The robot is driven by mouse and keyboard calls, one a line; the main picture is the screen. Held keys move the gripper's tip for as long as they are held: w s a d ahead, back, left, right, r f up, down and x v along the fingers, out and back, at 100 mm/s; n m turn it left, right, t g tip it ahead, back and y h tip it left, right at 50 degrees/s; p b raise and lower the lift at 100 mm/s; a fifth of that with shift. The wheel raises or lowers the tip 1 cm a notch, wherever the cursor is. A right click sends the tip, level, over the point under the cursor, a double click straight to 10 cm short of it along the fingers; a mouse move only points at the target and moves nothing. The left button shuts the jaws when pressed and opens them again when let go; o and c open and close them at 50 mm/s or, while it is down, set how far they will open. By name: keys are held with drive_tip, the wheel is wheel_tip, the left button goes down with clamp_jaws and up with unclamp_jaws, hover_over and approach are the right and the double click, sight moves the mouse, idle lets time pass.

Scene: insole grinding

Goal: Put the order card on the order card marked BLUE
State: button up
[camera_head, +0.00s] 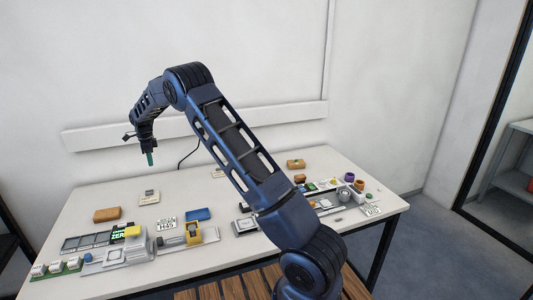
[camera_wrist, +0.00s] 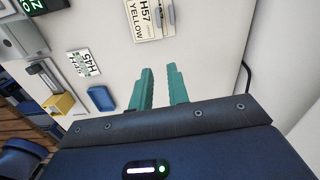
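My gripper (camera_head: 150,159) hangs above the back left of the table, well clear of the top. The wrist view shows its two green fingers (camera_wrist: 159,88) apart with nothing between them. A white card reading H57 YELLOW (camera_wrist: 140,20) lies ahead of the fingers, with a small grey piece at its side; it appears to be the card (camera_head: 149,197) at the table's left. A card reading H45 (camera_head: 166,223) lies nearer the front, also in the wrist view (camera_wrist: 84,62). Another card (camera_head: 218,172) lies at the back, its writing unreadable. I cannot read BLUE on any card.
A blue block (camera_head: 198,214) lies beside the H45 card. A brown block (camera_head: 107,214) is at the left, another (camera_head: 296,164) at the back right. Devices and trays line the front edge. A further card (camera_head: 371,210) is at the right. The back left is mostly clear.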

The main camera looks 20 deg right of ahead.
drive_tip(key=s+d+r+n+t, duration=0.1)
drive_tip(key=s+d+r+n, duration=0.45)
drive_tip(key=d+r, duration=1)
drive_tip(key=s+d+r+n+t+y, duration=0.1)
drive_tip(key=s+d+r, duration=0.3)
drive_tip(key=s+d, duration=0.25)
drive_tip(key=s+d+r+n, duration=0.1)
drive_tip(key=s+d+r, duration=0.4)
drive_tip(key=s, duration=0.2)
drive_tip(key=s+d+f+n, duration=0.1)
drive_tip(key=s+d+n, duration=0.2)
drive_tip(key=s, duration=0.8)
drive_tip(key=s+d+f+n+t, duration=0.1)
drive_tip(key=s+d+n, duration=0.2)
drive_tip(key=s+d, duration=0.3)
drive_tip(key=s+d+f+n+t+h, duration=0.1)
drive_tip(key=s+d+n, duration=0.2)
drive_tip(key=s, duration=1.3)
drive_tip(key=d, duration=0.2)
drive_tip(key=shift+s+d, duration=0.3)
drive_tip(key=shift+s, duration=0.1)
